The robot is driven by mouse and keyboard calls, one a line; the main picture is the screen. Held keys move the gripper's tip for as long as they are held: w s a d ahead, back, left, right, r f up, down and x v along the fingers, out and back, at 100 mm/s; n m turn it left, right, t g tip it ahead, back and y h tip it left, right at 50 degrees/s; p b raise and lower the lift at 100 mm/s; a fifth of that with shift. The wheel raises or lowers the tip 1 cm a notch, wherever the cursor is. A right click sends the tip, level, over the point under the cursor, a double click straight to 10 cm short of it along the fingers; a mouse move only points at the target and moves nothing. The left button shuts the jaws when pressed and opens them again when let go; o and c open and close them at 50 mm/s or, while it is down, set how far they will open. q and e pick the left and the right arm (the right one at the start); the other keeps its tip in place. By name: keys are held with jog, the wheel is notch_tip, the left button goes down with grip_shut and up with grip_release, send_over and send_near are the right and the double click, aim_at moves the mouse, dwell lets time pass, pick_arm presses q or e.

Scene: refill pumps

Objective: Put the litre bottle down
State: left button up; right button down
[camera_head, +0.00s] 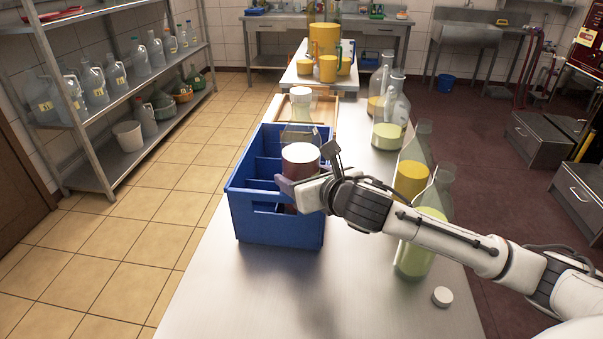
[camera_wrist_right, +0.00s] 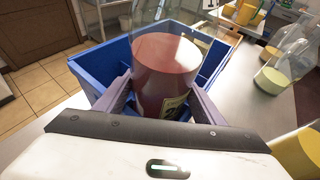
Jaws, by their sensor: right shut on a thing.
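My right gripper (camera_head: 299,188) comes in from the right and is shut on the litre bottle (camera_head: 301,160), a clear bottle with dark red liquid. In the right wrist view the bottle (camera_wrist_right: 165,70) stands roughly upright between the two fingers (camera_wrist_right: 160,96), with part of a yellowish label low on its side. The bottle is over or inside the right part of a blue divided crate (camera_head: 278,227). Its base is hidden, so I cannot tell whether it touches the crate floor. The crate also shows in the right wrist view (camera_wrist_right: 90,72). My left gripper is not in view.
The crate stands on a steel table (camera_head: 230,300). Clear bottles with yellow liquid (camera_head: 418,258) stand along the table's right side, near my right arm. A white cap (camera_head: 442,296) lies at the front right. A wooden tray (camera_head: 322,112) is behind the crate.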

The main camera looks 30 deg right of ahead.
jog(key=shift+r, duration=0.3)
jog(key=shift+c, duration=2.4)
grip_release()
jog(key=shift+f, duration=0.35)
jog(key=shift+r, duration=0.15)
jog(key=shift+r, duration=0.3)
jog(key=v, duration=1.2)
jog(key=shift+r+b, duration=0.15)
jog(key=shift+b, duration=0.15)
jog(key=shift+s, duration=0.1)
